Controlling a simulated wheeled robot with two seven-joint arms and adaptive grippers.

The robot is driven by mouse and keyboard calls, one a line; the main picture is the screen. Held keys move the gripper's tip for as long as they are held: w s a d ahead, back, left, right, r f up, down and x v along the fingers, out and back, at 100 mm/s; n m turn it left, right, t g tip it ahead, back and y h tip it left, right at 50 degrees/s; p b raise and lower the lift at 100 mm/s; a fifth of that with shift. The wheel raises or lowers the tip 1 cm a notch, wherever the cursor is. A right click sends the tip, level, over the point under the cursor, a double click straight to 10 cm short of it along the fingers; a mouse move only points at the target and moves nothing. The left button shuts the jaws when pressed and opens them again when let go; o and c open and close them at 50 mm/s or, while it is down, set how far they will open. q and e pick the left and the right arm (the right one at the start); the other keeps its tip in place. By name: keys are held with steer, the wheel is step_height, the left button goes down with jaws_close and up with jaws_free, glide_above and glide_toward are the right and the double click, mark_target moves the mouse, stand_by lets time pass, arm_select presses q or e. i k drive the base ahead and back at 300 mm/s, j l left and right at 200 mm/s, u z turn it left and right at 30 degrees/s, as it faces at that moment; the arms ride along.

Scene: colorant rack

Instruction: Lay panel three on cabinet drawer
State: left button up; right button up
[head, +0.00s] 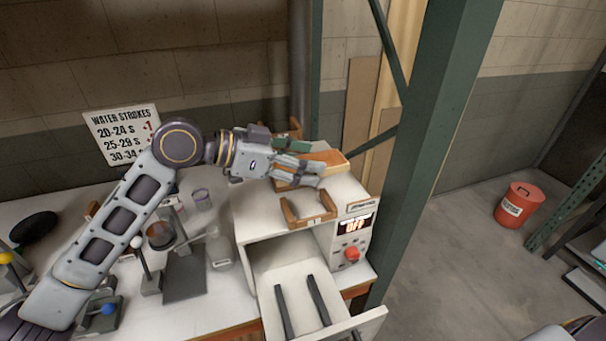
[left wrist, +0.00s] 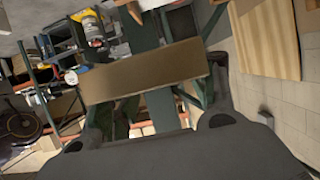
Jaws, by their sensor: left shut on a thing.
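My left gripper (head: 312,172) is above the top of the white cabinet, shut on a flat wooden panel (head: 328,157). In the left wrist view the brown panel (left wrist: 145,74) spans between the fingers; I can read no number on it. The white cabinet (head: 256,212) stands on the bench, and its drawer (head: 300,283) is pulled open toward me. Two dark rails run along the drawer floor, which looks empty. A wooden frame-like piece (head: 309,220) marked 1 lies on the cabinet top below the gripper. My right gripper does not show.
The cabinet front has an OFF display (head: 357,223) and a red knob (head: 351,254). Glassware and stands (head: 183,270) crowd the bench left of the cabinet. A green steel post (head: 425,150) rises close on the right. A red bucket (head: 519,204) stands on the floor beyond.

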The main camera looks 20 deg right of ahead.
mark_target(303, 306)
steer(key=k, duration=1)
